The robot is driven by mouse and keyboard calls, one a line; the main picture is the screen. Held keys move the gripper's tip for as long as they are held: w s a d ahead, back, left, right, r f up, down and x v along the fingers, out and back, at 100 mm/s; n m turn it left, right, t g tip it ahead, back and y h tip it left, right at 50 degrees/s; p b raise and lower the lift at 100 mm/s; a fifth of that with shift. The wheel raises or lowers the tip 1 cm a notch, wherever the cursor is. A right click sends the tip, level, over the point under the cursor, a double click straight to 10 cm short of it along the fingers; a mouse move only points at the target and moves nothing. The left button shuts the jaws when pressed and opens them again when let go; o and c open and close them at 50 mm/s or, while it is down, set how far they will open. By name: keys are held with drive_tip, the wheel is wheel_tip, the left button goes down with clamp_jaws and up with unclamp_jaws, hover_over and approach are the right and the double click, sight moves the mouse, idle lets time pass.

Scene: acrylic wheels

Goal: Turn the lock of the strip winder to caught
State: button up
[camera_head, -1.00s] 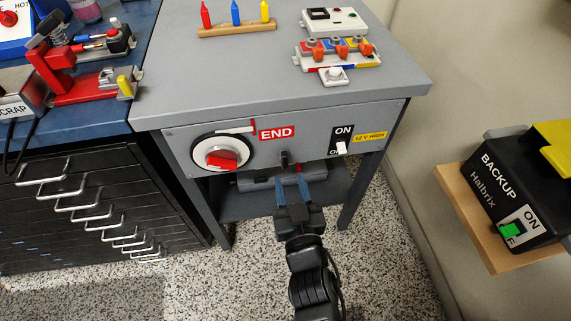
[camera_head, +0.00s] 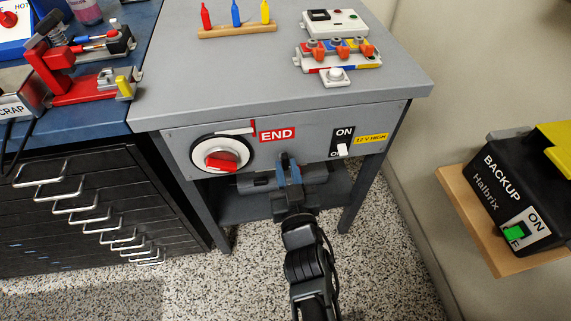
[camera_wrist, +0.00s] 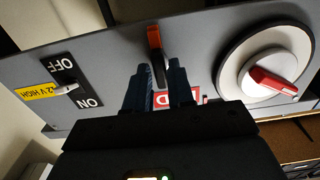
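The strip winder's front panel (camera_head: 310,143) carries a round white dial with a red knob (camera_head: 221,161) and a red END label (camera_head: 277,134). A small dark lever (camera_head: 284,158), which looks like the lock, sits below and right of the label. In the wrist view, where the panel appears upside down, this lever (camera_wrist: 155,40) shows an orange-red face and a dark end. My gripper (camera_head: 289,168) is just in front of it. In the wrist view, the gripper's (camera_wrist: 159,72) blue-grey fingers are apart, with the lever's end in line with their gap. Contact cannot be told.
A white ON/OFF switch (camera_head: 342,149) and a yellow label (camera_head: 371,138) are right of the lever. A blue bench (camera_head: 112,118) with drawers stands left. A black backup box (camera_head: 505,185) sits on a wooden shelf at right. The table top edge overhangs the panel.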

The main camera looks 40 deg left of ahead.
clamp_jaws()
drive_tip(key=m+p, duration=0.1)
drive_tip(key=m, duration=0.2)
drive_tip(key=shift+r+p, duration=0.1)
drive_tip(key=shift+p, duration=0.3)
drive_tip(key=shift+m, duration=0.9)
drive_tip(key=shift+p, duration=0.35)
drive_tip(key=m+p, duration=0.1)
drive_tip(key=m, duration=0.2)
drive_tip(key=shift+m, duration=0.8)
drive_tip(key=shift+p, duration=0.3)
